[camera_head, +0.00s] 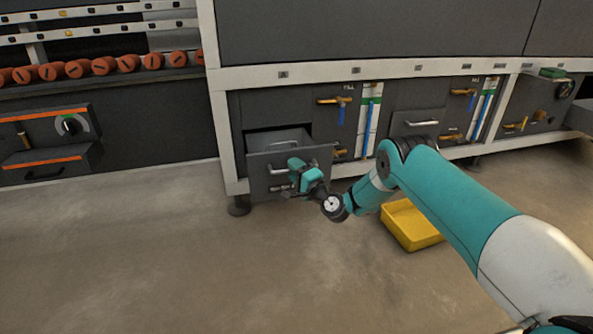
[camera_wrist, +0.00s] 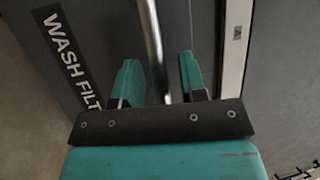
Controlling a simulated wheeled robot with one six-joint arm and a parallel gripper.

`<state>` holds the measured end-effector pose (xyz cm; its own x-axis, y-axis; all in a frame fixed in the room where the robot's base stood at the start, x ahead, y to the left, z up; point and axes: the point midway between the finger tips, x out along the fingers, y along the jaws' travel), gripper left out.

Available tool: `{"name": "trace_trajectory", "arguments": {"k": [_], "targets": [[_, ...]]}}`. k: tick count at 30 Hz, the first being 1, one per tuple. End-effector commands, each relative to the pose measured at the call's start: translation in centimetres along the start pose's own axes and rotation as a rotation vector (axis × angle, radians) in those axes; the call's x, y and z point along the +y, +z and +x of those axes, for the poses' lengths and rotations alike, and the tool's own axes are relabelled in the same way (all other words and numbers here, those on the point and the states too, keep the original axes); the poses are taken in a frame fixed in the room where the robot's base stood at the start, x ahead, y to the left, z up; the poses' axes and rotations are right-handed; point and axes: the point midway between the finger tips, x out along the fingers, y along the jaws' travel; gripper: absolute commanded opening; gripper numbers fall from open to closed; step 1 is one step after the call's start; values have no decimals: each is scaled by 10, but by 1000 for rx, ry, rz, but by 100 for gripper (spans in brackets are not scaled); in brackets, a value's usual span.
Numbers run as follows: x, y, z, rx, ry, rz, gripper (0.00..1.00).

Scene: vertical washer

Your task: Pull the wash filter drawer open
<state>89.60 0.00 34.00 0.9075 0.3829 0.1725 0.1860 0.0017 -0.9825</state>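The wash filter drawer (camera_head: 259,176) is a grey box low in the machine at left of centre. It stands partly out, with its dark inside showing above the front. My gripper (camera_head: 302,168) is at the right part of the drawer front. In the wrist view, the drawer front (camera_wrist: 105,25) carries a partly cut-off "WASH FILT" label (camera_wrist: 68,60). A metal bar handle (camera_wrist: 152,35) runs between the two teal fingers of my gripper (camera_wrist: 158,75). Gaps show on both sides of the bar, so the fingers are apart. The bar's lower end is hidden behind the gripper body.
A yellow tray (camera_head: 411,226) lies on the floor below my arm. Brass valves with blue handles (camera_head: 341,115) and another handled panel (camera_head: 420,123) are to the drawer's right. An orange-striped control box (camera_head: 45,140) stands at left. The floor (camera_head: 170,250) before the drawer is clear.

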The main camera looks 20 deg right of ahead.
Motion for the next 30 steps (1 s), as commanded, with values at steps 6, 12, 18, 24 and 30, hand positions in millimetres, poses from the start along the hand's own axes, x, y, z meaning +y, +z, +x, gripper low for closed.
{"name": "trace_trajectory", "arguments": {"k": [6, 12, 18, 24, 30], "targets": [[0, 0, -10, -1, 5, 2, 39], [-6, -2, -37, 2, 5, 4, 39], [-8, -2, -61, 2, 3, 2, 39], [-7, -4, -68, 2, 0, 0, 39], [-7, -3, -79, 1, 2, 1, 39]]}}
